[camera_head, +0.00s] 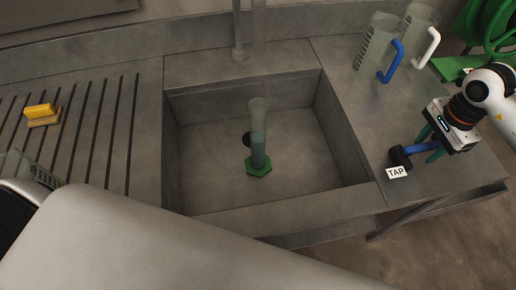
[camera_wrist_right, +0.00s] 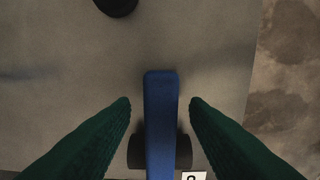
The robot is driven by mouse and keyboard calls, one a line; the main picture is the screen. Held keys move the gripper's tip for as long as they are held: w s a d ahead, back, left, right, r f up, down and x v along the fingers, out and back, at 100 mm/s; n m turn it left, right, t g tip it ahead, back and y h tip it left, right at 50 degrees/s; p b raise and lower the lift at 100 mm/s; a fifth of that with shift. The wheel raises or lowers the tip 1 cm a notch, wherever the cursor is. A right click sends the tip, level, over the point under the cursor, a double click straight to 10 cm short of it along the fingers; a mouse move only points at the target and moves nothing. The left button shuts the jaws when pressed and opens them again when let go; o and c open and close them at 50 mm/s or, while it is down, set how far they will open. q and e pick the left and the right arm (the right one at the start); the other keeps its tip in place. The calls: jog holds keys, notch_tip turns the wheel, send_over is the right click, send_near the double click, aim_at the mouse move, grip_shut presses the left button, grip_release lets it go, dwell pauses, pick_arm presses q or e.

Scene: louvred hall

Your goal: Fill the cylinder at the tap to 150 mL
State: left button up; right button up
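A clear measuring cylinder (camera_head: 258,128) stands upright on a green hexagonal base (camera_head: 258,167) on the sink floor. Its lower part looks darker and bluish; the scale is too small to read. The grey tap spout (camera_head: 238,35) is at the sink's back edge; no stream shows. The blue tap lever (camera_head: 422,149) is on the right counter by a TAP label (camera_head: 397,172). My right gripper (camera_head: 431,146) is at the lever. In the right wrist view its green fingers (camera_wrist_right: 160,104) are either side of the blue lever (camera_wrist_right: 161,120), with gaps. My left gripper is out of view.
Two clear jugs, one with a blue handle (camera_head: 391,62) and one with a white handle (camera_head: 428,48), stand at the back right. A yellow sponge (camera_head: 40,110) lies on the ribbed drainboard (camera_head: 95,150). A green hose reel (camera_head: 490,25) is at the far right.

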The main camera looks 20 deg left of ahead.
aim_at(431, 145)
notch_tip(431, 145, up, 7)
jog(key=p, duration=0.3)
dwell(0.4)
jog(key=shift+w+r, duration=0.1)
jog(key=shift+r, duration=0.2)
notch_tip(431, 145, up, 12)
jog(key=b, duration=0.1)
jog(key=shift+f+b, duration=0.25)
jog(key=shift+b, duration=0.05)
